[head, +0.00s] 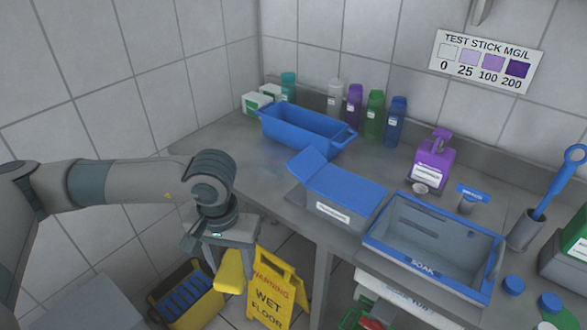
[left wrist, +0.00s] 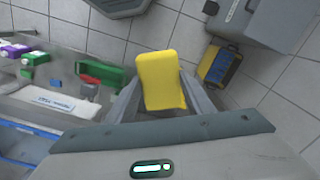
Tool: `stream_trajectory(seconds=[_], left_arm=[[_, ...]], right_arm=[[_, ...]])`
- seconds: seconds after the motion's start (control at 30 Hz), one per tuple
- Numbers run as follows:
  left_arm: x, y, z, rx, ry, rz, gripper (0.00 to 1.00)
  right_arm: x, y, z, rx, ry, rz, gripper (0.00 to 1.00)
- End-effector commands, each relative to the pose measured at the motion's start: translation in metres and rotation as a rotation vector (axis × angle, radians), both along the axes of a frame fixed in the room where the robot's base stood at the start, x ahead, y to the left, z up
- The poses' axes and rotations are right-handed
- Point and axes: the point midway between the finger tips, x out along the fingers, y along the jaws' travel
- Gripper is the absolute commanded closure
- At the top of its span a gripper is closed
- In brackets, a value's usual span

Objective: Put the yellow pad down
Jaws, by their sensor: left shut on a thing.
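The yellow pad (head: 230,272) is a small flat block with rounded corners. My left gripper (head: 222,250) is shut on it, pointing down beside the left end of the metal counter. In the head view the pad hangs below the fingers, above the floor. The left wrist view also shows the pad (left wrist: 160,80) between the two fingers of the left gripper (left wrist: 162,92). My right gripper is in neither view.
A yellow wet floor sign (head: 272,290) stands just right of the pad. A yellow bin with blue contents (head: 185,300) is on the floor to the left. The metal counter (head: 225,140) holds a blue basin (head: 300,130), a blue-lidded box (head: 335,195) and a soak tub (head: 430,270).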

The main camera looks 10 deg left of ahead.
Motion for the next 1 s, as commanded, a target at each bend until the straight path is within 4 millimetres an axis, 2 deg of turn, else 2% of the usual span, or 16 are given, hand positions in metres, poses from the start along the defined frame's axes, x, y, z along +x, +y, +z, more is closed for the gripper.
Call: stream_trajectory(seconds=[0.3,0.43,0.6,0.83,0.87,0.93,1.0], left_arm=[[-0.023,0.000,-0.084,0.000,0.008,0.001,0.88],[-0.032,0.000,-0.108,0.000,0.005,-0.001,0.88],[-0.037,0.000,-0.121,0.002,0.000,-0.003,0.88],[-0.037,0.000,-0.121,0.002,0.000,-0.003,0.88],[-0.037,0.000,-0.121,0.002,0.000,-0.003,0.88],[-0.037,0.000,-0.121,0.002,0.000,-0.003,0.88],[-0.037,0.000,-0.121,0.002,0.000,-0.003,0.88]], right_arm=[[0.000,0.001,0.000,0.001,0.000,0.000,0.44],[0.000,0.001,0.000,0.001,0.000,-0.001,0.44],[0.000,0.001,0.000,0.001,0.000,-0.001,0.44],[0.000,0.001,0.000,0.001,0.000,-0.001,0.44],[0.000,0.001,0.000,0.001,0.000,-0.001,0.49],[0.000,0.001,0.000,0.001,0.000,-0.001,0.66],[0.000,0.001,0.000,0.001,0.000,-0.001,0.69]])
